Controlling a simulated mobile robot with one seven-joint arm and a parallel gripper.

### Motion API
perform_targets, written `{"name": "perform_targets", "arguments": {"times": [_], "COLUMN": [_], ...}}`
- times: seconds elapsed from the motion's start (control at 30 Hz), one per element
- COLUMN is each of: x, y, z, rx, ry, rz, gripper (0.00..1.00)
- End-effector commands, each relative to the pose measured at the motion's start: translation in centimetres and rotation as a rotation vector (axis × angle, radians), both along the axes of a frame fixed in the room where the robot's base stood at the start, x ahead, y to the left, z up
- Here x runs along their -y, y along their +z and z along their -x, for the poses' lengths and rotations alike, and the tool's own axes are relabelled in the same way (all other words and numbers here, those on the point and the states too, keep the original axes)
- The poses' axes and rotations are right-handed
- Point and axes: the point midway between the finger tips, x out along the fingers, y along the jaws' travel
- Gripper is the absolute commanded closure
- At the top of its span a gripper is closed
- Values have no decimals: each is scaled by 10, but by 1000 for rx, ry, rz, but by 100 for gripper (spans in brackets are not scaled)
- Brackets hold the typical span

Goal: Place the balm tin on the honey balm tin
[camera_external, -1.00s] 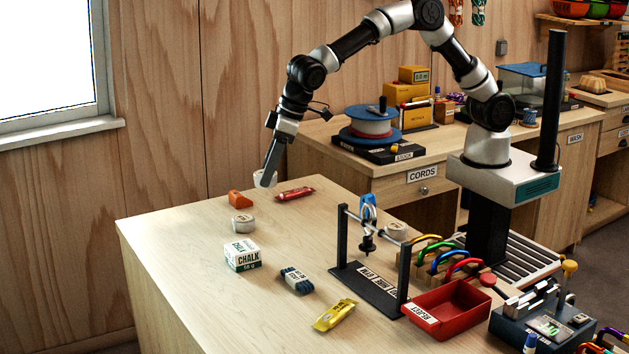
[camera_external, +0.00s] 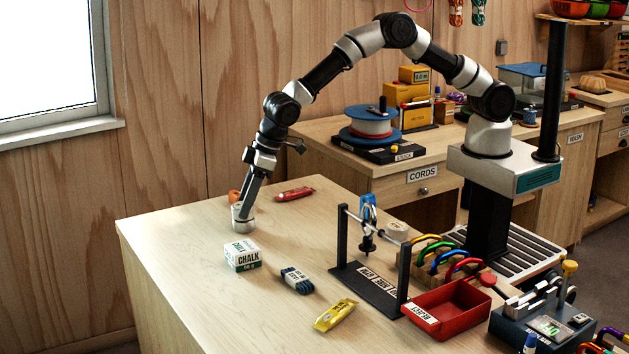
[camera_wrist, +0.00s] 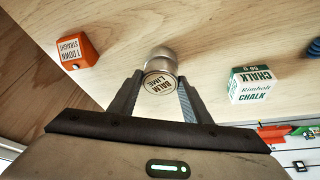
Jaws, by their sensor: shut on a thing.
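My gripper (camera_external: 243,205) points down at the left part of the table, shut on a round balm tin (camera_external: 237,211). In the wrist view my gripper's fingers (camera_wrist: 158,92) stand on both sides of this tin, whose lid reads "BALM LIME" (camera_wrist: 159,83). A second pale tin (camera_external: 243,225) stands on the table directly below it. In the wrist view this lower tin (camera_wrist: 161,56) shows just past the held one; its label is hidden. The two tins look stacked or nearly touching; I cannot tell whether there is a gap.
An orange block (camera_wrist: 78,50) and a red tube (camera_external: 295,194) lie behind the tins. A chalk box (camera_external: 242,256) stands in front, with a dark blue bundle (camera_external: 297,280) and a yellow packet (camera_external: 335,315) beyond. Another round tin (camera_external: 397,230) stands near the black rack (camera_external: 375,285).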

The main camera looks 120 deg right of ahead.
Motion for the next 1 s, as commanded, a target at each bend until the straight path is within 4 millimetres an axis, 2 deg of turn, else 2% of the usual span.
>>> {"name": "perform_targets", "arguments": {"times": [0.33,0.37,0.47,0.77,0.9,1.0], "x": [0,0,0,0,-1,-3], "y": [-5,-4,-3,-2,8,25], "z": [-1,-1,0,0,2,7], "rx": [2,2,2,2,4,7], "ry": [0,0,0,-1,0,-1], "rz": [1,1,1,0,2,1], "gripper": [79,54,38,37,37,37]}}
